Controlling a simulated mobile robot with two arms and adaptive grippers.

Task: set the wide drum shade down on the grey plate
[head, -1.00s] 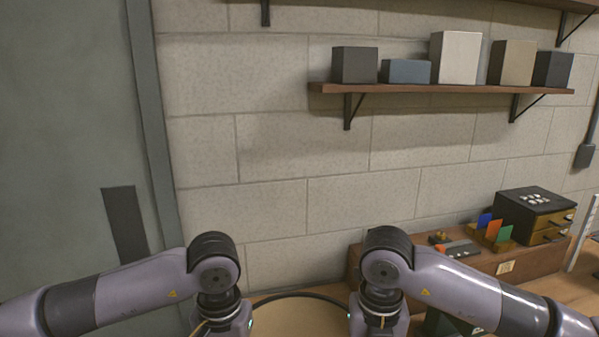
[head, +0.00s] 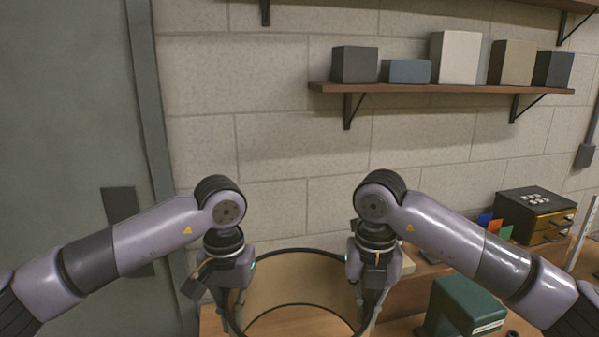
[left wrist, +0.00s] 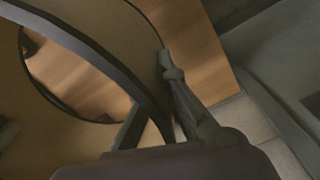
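The wide drum shade (head: 290,280), tan with dark rims, is upright between my two grippers in the head view, cut by the bottom edge. My left gripper (head: 236,318) is at its left wall and my right gripper (head: 368,314) at its right wall. In the left wrist view the shade's wall (left wrist: 80,45) runs between the fingers of my left gripper (left wrist: 155,105), one on either side. The right fingers are partly hidden, but they appear to grip the opposite wall. Wood shows through the shade's open bottom. I cannot make out the grey plate in either view.
A dark green box-like object (head: 465,308) stands on the wooden bench (head: 405,328) to the right of the shade. A wall shelf (head: 440,88) with boxes is above.

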